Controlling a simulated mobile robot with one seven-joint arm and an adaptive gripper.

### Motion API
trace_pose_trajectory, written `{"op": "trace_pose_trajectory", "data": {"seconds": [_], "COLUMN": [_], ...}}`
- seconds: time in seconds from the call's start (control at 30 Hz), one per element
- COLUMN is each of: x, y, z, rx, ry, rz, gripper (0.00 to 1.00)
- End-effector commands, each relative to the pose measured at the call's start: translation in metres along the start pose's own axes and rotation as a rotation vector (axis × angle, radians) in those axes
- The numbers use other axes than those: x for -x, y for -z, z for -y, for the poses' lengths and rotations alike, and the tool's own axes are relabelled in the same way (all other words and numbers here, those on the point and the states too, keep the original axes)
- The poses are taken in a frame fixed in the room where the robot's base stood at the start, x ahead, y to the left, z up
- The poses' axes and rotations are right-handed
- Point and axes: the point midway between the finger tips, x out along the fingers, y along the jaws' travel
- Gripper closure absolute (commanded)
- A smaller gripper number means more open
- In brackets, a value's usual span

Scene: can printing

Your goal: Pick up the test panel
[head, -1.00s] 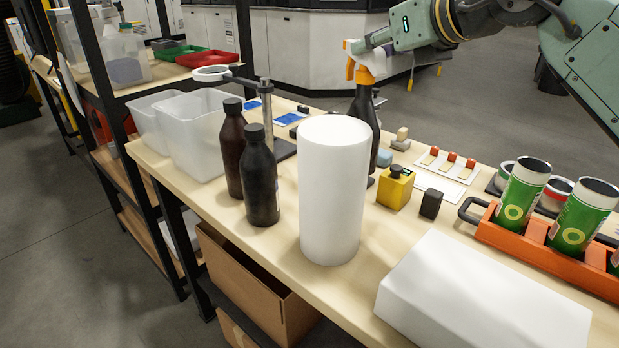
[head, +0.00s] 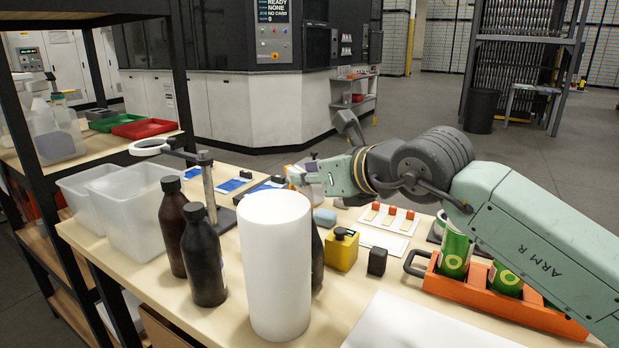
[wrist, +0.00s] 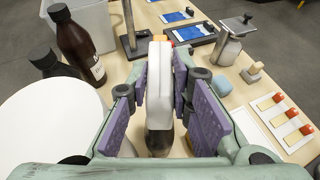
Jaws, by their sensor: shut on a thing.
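My gripper (head: 305,178) is level with the top of a dark spray bottle (head: 317,262), which is mostly hidden behind a white cylinder. In the wrist view the purple finger pads (wrist: 160,85) sit on both sides of the bottle's pale head (wrist: 160,90), which has an orange tip, and are shut on it. The bottle looks upright. I cannot tell which thing is the test panel.
The tall white cylinder (head: 275,265) stands close in front. A stand (head: 207,185) with a ring rises behind. A yellow box (head: 342,252) and an orange carrier (head: 490,302) with green cans are to the right.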

Motion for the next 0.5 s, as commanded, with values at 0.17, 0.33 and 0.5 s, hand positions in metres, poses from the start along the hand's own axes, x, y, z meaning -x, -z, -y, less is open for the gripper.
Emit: {"op": "trace_pose_trajectory", "data": {"seconds": [0.17,0.33,0.5], "x": [-0.0029,-0.0032,-0.0050], "y": [0.0073,0.0078,0.0119], "z": [-0.0003,-0.0003,-0.0005], "rx": [0.000,0.001,0.000], "ry": [0.000,0.000,-0.001], "rz": [0.005,0.005,0.001], "gripper": [1.00,1.00,0.80]}}
